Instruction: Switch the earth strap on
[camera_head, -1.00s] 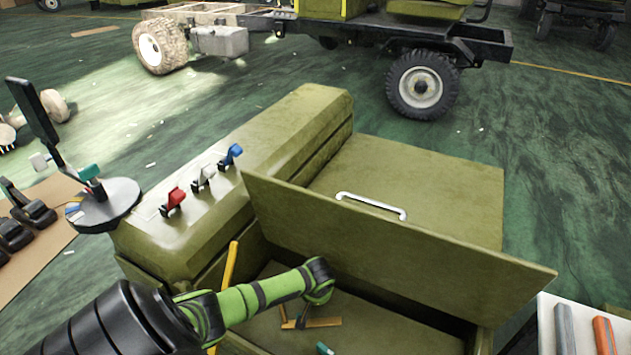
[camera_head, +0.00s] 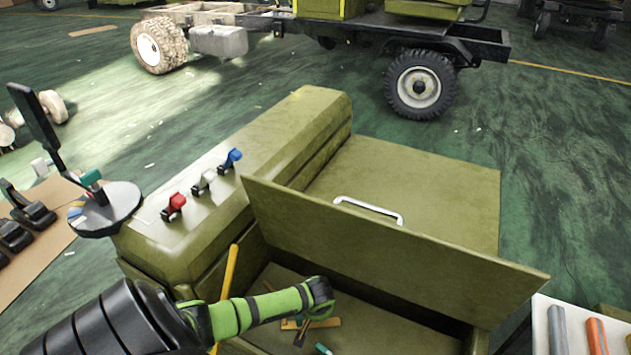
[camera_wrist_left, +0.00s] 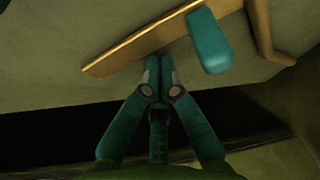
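Three small toggle switches stand in a row on the green chest's raised top: red (camera_head: 173,206), grey-white (camera_head: 203,181) and blue (camera_head: 231,160). I can read no labels, so I cannot tell which is the earth strap. My left arm reaches over the open compartment, away from the switches. Its gripper is mostly hidden in the head view. In the left wrist view the left gripper's (camera_wrist_left: 159,62) teal fingers meet at their tips, with nothing clearly between them. The tips overlap a wooden strip; contact is unclear. My right gripper is out of view.
The chest's lid (camera_head: 385,240) stands raised beside my left arm. Inside lie a wooden strip (camera_wrist_left: 120,56) and a teal-handled piece (camera_wrist_left: 208,40). A yellow bar (camera_head: 230,270) leans at the compartment edge. A round black stand (camera_head: 105,210) is left of the switches.

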